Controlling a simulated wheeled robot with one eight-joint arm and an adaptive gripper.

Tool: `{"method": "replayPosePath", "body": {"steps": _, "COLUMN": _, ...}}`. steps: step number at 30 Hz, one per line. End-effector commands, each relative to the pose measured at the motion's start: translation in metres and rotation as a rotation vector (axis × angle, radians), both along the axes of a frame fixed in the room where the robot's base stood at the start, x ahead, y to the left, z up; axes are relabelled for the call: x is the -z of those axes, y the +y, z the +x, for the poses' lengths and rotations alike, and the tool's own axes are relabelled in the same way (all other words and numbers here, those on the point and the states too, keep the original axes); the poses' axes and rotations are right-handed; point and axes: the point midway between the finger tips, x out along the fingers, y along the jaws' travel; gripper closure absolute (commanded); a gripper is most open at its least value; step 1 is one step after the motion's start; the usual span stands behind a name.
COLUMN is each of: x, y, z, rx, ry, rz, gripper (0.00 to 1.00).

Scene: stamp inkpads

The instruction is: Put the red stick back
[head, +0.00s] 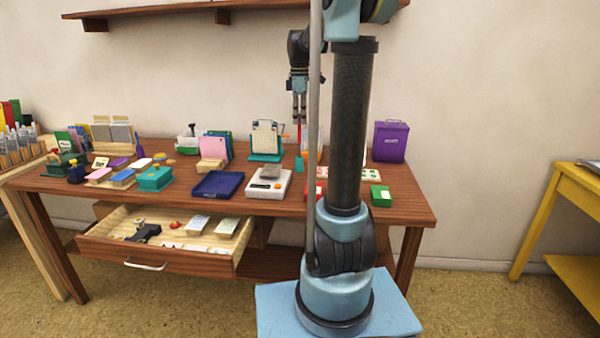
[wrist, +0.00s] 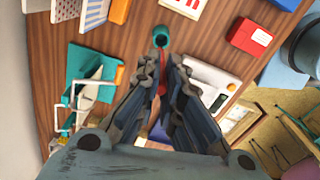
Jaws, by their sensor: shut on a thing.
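My gripper (head: 299,118) hangs above the back of the wooden table and points down. It is shut on the red stick (head: 299,134), which hangs below the fingertips. In the wrist view the red stick (wrist: 162,66) shows between the fingers of my gripper (wrist: 163,62). A small round teal cup (wrist: 161,36) with a dark opening lies just beyond the fingertips in that view. In the head view the teal cup (head: 299,163) stands on the table below the stick, with a gap between them. The stick's upper part is hidden by the fingers.
A teal stand (head: 265,157) with a clipped sheet is left of the cup. A white scale (head: 252,190) stands in front. A purple box (head: 390,141) is at the back right. A red box (wrist: 248,35) is nearby. The drawer (head: 165,258) is open.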

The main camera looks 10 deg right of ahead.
Motion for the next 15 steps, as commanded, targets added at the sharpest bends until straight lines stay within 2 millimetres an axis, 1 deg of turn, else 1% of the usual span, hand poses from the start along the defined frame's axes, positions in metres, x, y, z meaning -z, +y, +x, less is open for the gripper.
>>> {"method": "replayPosePath", "body": {"steps": 5, "x": 0.000, "y": 0.001, "z": 0.000, "rx": -0.001, "ry": 0.000, "rz": 0.000, "gripper": 1.00}}
{"method": "replayPosePath", "body": {"steps": 7, "x": 0.004, "y": 0.001, "z": 0.000, "rx": -0.002, "ry": 0.000, "rz": 0.000, "gripper": 1.00}}
{"method": "replayPosePath", "body": {"steps": 15, "x": 0.045, "y": 0.002, "z": 0.000, "rx": -0.003, "ry": 0.000, "rz": 0.000, "gripper": 1.00}}
